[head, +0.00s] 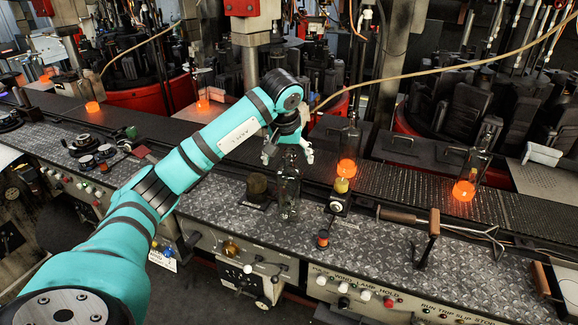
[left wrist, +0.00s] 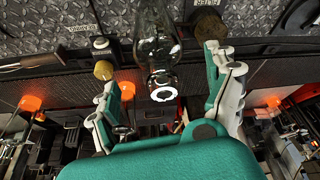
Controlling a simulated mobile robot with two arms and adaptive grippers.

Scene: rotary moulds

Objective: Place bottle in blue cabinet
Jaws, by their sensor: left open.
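A clear, dark-looking glass bottle (head: 288,190) stands upright on the diamond-plate ledge of the machine, near the middle of the head view. In the left wrist view the bottle (left wrist: 158,52) shows between my fingers, its round mouth with a bright ring facing the camera. My left gripper (head: 288,156) is open and points down at the top of the bottle. In the left wrist view its two teal-and-grey fingers (left wrist: 165,82) are spread to either side of the bottle, with gaps visible. The blue cabinet is not in view. My right gripper is not in view.
A dark round knob (head: 257,187) stands left of the bottle, and a yellow-topped button (head: 341,186) stands to its right. Glowing orange glassware (head: 464,190) stands on the conveyor (head: 400,185) behind. A wooden-handled tool (head: 400,215) lies on the ledge farther right.

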